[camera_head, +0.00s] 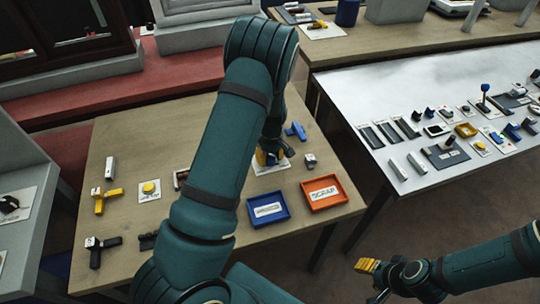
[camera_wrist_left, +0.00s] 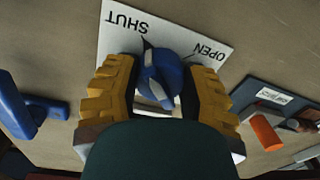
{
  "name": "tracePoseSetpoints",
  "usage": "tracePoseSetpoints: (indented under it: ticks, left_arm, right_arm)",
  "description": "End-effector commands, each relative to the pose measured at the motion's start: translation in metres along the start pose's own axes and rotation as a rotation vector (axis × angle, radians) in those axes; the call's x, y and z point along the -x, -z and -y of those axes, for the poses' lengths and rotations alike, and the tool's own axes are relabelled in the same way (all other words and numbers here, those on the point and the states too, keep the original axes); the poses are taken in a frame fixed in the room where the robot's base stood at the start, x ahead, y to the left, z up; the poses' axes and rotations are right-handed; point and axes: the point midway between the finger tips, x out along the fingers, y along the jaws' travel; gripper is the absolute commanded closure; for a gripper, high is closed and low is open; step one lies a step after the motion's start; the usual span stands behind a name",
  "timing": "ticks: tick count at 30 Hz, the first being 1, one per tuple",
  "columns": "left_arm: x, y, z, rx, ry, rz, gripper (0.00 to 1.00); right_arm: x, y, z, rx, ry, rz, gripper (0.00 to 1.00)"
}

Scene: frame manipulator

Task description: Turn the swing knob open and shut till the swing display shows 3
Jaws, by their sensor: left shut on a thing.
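The swing knob (camera_wrist_left: 160,75) is blue and sits on a white plate (camera_wrist_left: 118,28) printed SHUT and OPEN, which read upside down in the left wrist view. Its upper end lies between the two words; the exact setting is hard to tell. My left gripper (camera_wrist_left: 158,100) has its yellow fingers on both sides of the knob, shut on it. In the head view the left gripper (camera_head: 268,155) is over the plate (camera_head: 270,169), and my arm hides part of it. My right gripper (camera_head: 367,266) hangs at the lower right, away from the table. No swing display is readable.
A small cube (camera_head: 310,160) and a blue handle-shaped piece (camera_head: 297,130) stand near the plate. A blue tray (camera_head: 268,222) and an orange SCRAP tray (camera_head: 345,205) are at the front. Yellow (camera_head: 107,196) and black (camera_head: 100,246) tools lie left. A pale table (camera_head: 400,85) stands right.

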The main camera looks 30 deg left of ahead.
Motion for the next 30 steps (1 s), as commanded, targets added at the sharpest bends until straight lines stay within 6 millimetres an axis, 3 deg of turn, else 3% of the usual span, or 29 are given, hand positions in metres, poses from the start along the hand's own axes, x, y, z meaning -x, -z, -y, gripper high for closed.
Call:
tracePoseSetpoints:
  ticks: [18,19,21,30]
  left_arm:
    - [-0.0023,-0.0037,0.0005,0.036,0.005,0.010,0.92]
    - [-0.0023,-0.0036,0.0005,0.036,0.005,0.010,0.43]
    - [-0.0019,-0.0031,0.0004,0.036,0.004,0.008,0.22]
    - [-0.0002,-0.0012,0.0000,0.036,0.001,0.004,0.22]
  right_arm:
    - [0.0013,0.0009,0.0005,0.000,0.000,-0.002,0.53]
    - [0.0013,0.0009,0.0005,0.000,0.000,-0.002,0.53]
    - [0.0013,0.0009,0.0005,0.000,0.000,-0.002,0.53]
    - [0.0015,0.0009,0.0006,0.000,0.000,-0.002,0.53]
